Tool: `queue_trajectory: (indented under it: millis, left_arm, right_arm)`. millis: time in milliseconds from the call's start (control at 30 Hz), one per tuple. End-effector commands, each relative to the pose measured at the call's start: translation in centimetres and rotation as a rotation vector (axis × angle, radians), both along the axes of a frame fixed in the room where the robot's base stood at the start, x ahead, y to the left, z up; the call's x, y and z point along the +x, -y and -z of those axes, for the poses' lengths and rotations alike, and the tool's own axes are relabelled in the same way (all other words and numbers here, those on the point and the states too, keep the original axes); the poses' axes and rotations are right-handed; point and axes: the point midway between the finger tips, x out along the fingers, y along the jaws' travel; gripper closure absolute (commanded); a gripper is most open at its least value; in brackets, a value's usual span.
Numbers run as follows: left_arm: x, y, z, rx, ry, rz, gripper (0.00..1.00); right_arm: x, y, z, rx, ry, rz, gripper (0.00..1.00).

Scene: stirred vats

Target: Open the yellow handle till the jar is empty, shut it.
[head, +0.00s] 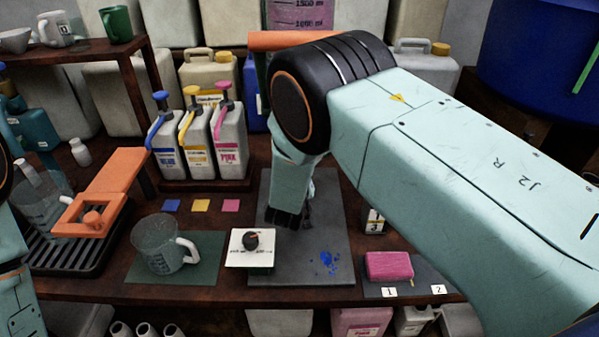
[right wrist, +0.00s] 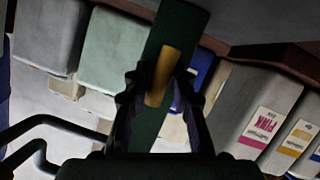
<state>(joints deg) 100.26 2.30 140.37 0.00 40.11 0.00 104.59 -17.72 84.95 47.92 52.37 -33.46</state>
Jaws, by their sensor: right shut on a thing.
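The jar (head: 300,14) stands at the top middle in the head view, with pink in it and ml marks. Its lower part is hidden behind the orange bar and my right arm. In the right wrist view the yellow handle (right wrist: 163,76) lies against a dark green strip, tilted from upright. My right gripper (right wrist: 160,80) has one finger on each side of the handle and is shut on it. In the head view my right arm hides the handle. My left gripper is outside both views; only arm parts show at the left edge.
A clear jug (head: 157,247) stands on a green mat beside a white dial panel (head: 250,259). Blue spots (head: 327,262) mark the grey board. A pink sponge (head: 389,265) lies to the right. Pump bottles (head: 230,142) stand behind. An orange fitting (head: 115,175) is at left.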

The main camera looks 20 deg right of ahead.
Motion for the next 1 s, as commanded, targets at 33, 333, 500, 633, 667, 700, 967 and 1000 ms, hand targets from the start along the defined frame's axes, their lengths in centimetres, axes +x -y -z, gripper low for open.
queue_trajectory:
  millis: [33, 333, 500, 633, 667, 700, 967, 1000]
  left_arm:
    - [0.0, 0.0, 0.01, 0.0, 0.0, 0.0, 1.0]
    - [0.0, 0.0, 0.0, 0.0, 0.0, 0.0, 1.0]
    - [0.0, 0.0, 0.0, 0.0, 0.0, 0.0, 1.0]
    - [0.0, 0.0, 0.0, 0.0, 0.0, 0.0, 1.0]
    - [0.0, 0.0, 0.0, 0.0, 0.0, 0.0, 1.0]
    - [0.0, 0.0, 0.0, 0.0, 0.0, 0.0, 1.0]
    - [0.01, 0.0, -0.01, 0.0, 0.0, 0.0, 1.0]
    - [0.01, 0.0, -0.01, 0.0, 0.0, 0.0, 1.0]
  right_arm:
    - [-0.28, 0.29, 0.33, -0.003, -0.009, 0.006, 1.0]
    - [-0.27, 0.27, 0.33, -0.002, -0.008, 0.006, 0.68]
    - [-0.18, 0.17, 0.22, -0.001, -0.006, 0.003, 0.53]
    - [-0.11, 0.1, 0.14, -0.001, -0.003, 0.002, 0.43]
    - [-0.1, 0.08, 0.12, -0.001, -0.003, 0.002, 0.43]
    - [-0.09, 0.07, 0.1, -0.001, -0.003, 0.002, 0.43]
    - [-0.03, 0.03, 0.05, 0.0, -0.001, 0.0, 0.43]
    - [-0.03, 0.03, 0.04, 0.0, -0.001, 0.0, 0.43]
